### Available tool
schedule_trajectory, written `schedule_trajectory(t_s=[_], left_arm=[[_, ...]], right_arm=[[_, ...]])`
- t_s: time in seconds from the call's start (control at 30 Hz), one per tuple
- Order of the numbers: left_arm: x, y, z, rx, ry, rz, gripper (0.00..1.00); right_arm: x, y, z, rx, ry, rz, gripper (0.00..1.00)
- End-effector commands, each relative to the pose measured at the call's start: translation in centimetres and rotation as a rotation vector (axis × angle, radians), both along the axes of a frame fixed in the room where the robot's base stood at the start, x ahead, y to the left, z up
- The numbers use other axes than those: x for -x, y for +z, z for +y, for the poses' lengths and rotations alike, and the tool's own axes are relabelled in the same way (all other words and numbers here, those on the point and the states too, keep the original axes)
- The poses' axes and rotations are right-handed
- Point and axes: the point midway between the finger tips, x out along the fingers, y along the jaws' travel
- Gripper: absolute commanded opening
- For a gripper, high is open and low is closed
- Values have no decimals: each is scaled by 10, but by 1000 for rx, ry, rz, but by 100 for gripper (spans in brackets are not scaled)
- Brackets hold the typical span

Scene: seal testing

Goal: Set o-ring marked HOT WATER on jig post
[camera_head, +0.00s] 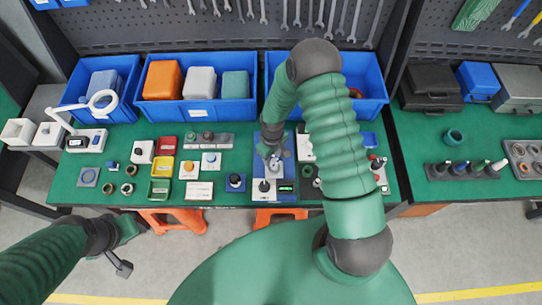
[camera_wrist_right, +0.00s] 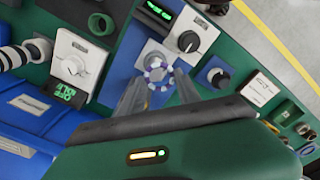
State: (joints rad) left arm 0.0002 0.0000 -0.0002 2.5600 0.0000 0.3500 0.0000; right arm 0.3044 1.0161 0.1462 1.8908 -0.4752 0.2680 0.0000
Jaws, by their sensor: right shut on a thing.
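My right gripper (camera_head: 272,162) reaches down over a blue test jig (camera_head: 258,150) in the middle of the green table. In the right wrist view its two grey fingers (camera_wrist_right: 160,88) are spread around a small blue-and-white ring (camera_wrist_right: 156,68), which they hold. The ring sits over or just above a pale round part of the jig; I cannot tell whether it rests on the post. No HOT WATER marking is legible. My left gripper (camera_head: 122,245) hangs in front of the table at the lower left, away from everything; its jaws are unclear.
The jig has a black knob (camera_wrist_right: 189,41) and a green display (camera_wrist_right: 157,11). Blue bins (camera_head: 232,108) line the back. Small parts and coloured trays (camera_head: 160,190) crowd the table's left; a white ring lamp (camera_head: 103,99) stands there.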

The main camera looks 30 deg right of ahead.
Motion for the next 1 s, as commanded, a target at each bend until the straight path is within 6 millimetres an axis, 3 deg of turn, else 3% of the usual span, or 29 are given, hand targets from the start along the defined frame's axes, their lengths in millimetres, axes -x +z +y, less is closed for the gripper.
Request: schedule_trajectory(t_s=[1.0], left_arm=[[0,1,0,0,0,0,36]], right_arm=[[0,0,-6,0,-1,0,17]])
